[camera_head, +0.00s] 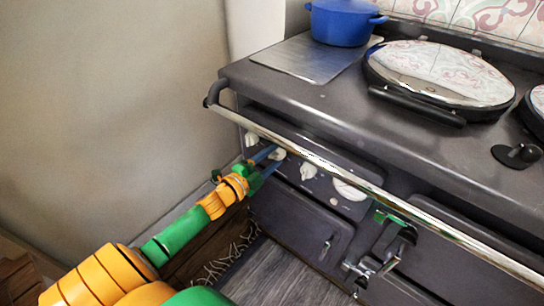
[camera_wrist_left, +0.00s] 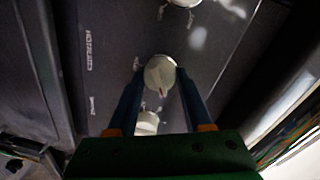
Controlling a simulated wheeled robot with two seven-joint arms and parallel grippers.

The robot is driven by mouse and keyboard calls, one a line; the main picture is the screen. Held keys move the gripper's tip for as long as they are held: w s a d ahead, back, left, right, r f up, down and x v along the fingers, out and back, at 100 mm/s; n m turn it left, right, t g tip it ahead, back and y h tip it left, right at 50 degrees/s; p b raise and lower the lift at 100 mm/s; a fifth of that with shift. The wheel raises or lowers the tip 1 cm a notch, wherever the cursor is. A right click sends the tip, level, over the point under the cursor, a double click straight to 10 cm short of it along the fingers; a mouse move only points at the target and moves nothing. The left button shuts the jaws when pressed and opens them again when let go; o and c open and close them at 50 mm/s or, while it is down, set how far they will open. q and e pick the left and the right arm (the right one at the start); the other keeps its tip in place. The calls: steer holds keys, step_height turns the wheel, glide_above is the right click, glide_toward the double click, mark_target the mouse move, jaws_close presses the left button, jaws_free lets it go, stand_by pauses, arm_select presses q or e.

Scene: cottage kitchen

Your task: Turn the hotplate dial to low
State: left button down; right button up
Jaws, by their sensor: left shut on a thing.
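The hotplate dial (camera_head: 277,154) is a round white knob on the dark front panel of the stove, below the chrome rail. In the left wrist view the dial (camera_wrist_left: 159,72) shows a small reddish mark near its lower edge. My left gripper (camera_head: 272,156) reaches in from the left. Its two blue fingers (camera_wrist_left: 158,85) stand on either side of the dial and are shut on it. The dial's setting cannot be told.
More white knobs (camera_head: 308,171) sit on the same panel, one (camera_head: 251,139) close to the left. The chrome rail (camera_head: 330,166) runs across the front just above the dials. A blue pot (camera_head: 342,22) and a round lid (camera_head: 440,70) are on the stove top.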

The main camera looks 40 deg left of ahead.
stand_by(0.5)
arm_select(q)
steer(key=shift+c, duration=1.6)
jaws_free()
steer(key=s+p, duration=0.1)
steer(key=s, duration=0.6)
steer(key=shift+a+r, duration=0.15)
steer(key=shift+a, duration=0.25)
